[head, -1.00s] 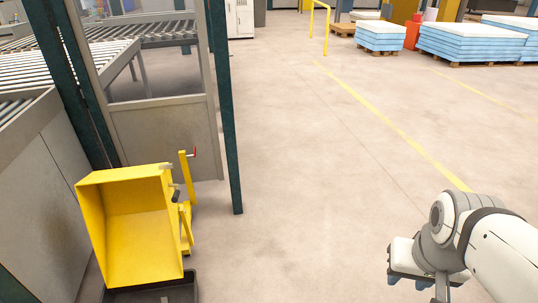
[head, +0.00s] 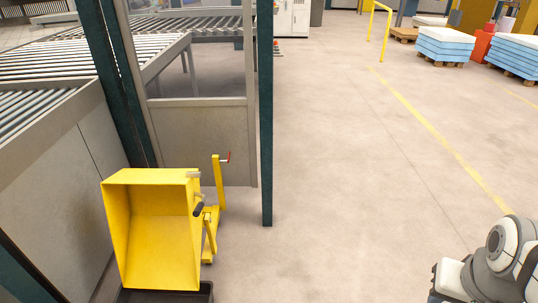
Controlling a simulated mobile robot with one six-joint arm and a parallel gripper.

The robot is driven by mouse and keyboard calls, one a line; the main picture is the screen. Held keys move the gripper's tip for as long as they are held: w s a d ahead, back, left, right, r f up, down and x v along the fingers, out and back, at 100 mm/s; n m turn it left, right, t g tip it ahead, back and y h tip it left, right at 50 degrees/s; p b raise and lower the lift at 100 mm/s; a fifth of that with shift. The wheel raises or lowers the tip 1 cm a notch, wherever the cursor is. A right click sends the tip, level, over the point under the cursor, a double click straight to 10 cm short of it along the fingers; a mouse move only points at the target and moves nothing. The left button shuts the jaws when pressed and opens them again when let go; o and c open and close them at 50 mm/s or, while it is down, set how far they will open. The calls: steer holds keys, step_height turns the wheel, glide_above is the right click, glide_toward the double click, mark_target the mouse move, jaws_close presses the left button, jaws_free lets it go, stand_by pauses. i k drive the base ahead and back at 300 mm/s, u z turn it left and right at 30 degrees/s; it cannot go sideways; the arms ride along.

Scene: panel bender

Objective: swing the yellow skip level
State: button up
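The yellow skip (head: 150,228) stands at the lower left, tipped so that its open mouth faces me and I see into its empty inside. Its yellow frame (head: 211,235) rises behind its right side, with a post carrying a red-tipped handle (head: 226,159). A black-ended lever (head: 199,209) sticks out by the skip's right edge. My arm shows at the lower right corner, well apart from the skip. My gripper's fingers are cut off by the frame's bottom edge.
A black tray (head: 206,293) lies under the skip's front. A grey machine panel (head: 60,180) and a dark green post (head: 266,120) of a fence stand close by. Roller conveyors (head: 110,58) are behind. Open floor (head: 345,190) lies to the right, with pallets of blue sheets (head: 441,46) far off.

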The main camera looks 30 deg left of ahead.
mark_target(156, 217)
steer(key=u, duration=0.35)
steer(key=i, duration=0.95)
steer(key=u, duration=1.15)
steer(key=i, duration=0.9)
steer(key=u, duration=0.55)
steer(key=k, duration=0.85)
steer(key=u, duration=0.2)
steer(key=i, duration=0.9)
steer(key=z, duration=0.1)
